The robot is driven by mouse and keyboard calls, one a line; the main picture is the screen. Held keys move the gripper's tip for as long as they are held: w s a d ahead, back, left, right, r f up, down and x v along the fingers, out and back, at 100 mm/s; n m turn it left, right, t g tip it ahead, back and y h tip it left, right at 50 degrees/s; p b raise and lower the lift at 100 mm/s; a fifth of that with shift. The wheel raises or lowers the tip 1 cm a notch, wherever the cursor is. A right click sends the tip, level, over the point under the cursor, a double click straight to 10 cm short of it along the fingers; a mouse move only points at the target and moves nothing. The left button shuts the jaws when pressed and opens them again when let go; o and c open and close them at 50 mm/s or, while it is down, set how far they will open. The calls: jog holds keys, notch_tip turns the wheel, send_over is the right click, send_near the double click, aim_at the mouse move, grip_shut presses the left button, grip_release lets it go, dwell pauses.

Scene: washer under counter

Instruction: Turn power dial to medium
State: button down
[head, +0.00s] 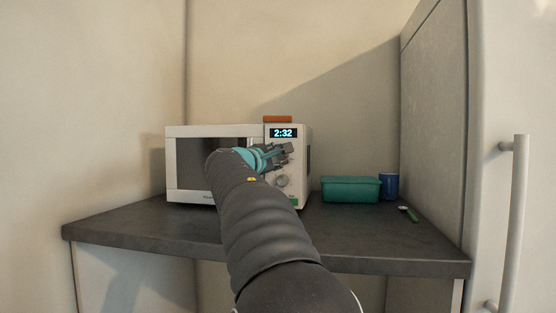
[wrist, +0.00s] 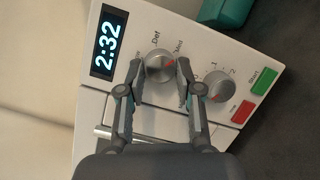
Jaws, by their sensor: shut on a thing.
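A white microwave (head: 215,131) stands on a dark counter, with its display reading 2:32. In the wrist view its panel (wrist: 185,35) shows two round grey dials. The power dial (wrist: 158,64), nearer the display, has labels around it, including "Def" and "Med". Its red mark points toward the "Med" side; the exact setting is hard to tell. My gripper (wrist: 160,75) is shut on the power dial, one finger on each side of it. In the head view my gripper (head: 285,152) is at the panel and hides the power dial.
The second dial (wrist: 219,86), numbered, sits close beside my finger. Beyond it are a green Start button (wrist: 263,80) and a red button (wrist: 242,111). A teal box (head: 350,189), a blue cup (head: 389,185) and a green-handled spoon (head: 411,215) are on the counter to the right.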

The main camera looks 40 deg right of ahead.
jog(key=shift+n, duration=0.4)
jog(key=c, duration=0.8)
grip_release()
jog(key=shift+o, duration=0.2)
jog(key=shift+a, duration=0.1)
jog(key=v, duration=1.1)
jog(key=shift+s+a, duration=0.15)
jog(key=shift+a, duration=0.2)
